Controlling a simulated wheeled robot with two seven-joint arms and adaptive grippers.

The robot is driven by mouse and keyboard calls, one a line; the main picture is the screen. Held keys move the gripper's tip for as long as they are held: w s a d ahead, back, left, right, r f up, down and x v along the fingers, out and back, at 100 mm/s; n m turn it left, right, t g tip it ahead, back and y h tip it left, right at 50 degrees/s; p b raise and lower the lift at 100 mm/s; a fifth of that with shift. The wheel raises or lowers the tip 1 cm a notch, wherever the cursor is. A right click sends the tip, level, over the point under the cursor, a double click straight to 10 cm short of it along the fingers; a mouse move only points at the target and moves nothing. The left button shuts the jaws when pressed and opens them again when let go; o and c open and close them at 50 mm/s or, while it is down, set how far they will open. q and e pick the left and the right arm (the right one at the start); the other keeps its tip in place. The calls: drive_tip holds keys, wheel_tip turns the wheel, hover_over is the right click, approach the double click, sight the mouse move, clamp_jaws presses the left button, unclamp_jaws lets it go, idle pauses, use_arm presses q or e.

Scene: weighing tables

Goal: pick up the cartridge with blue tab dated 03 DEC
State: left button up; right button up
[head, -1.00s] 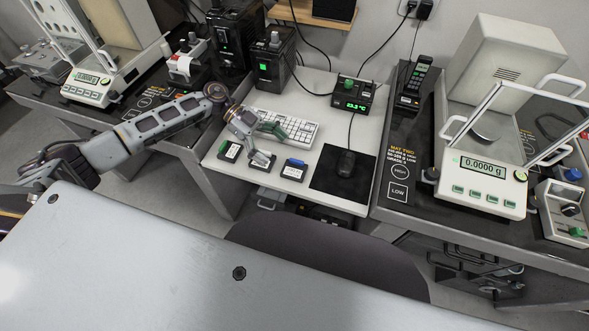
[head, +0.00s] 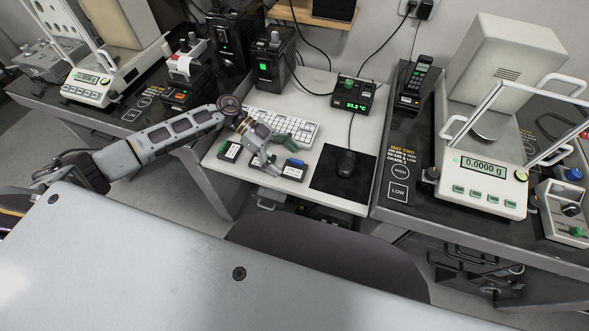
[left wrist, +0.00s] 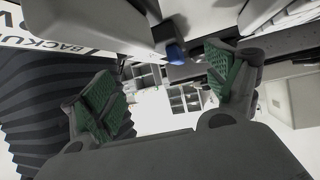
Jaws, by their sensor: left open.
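A black cartridge with a blue tab (head: 293,171) lies on the white middle desk, left of the black mouse mat. Its date is too small to read. A green-tab cartridge (head: 229,151) lies farther left, and a middle cartridge (head: 256,164) is partly hidden by my gripper. My left gripper (head: 288,154) is open and empty, just above and beside the blue-tab cartridge; I cannot tell whether it touches. In the left wrist view, the green-padded fingers of the left gripper (left wrist: 167,75) are spread, with a blue tab (left wrist: 174,52) ahead between them. My right gripper is out of view.
A white keyboard (head: 284,127) lies behind the gripper. A mouse (head: 346,163) rests on the dark mat (head: 325,181). A temperature display (head: 352,101) stands at the back. Balances stand on the left and right tables. A dark chair (head: 325,250) is in front.

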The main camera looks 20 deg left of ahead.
sight(294, 169)
use_arm(q)
drive_tip(key=shift+x, duration=1.25)
drive_tip(key=c, duration=1.1)
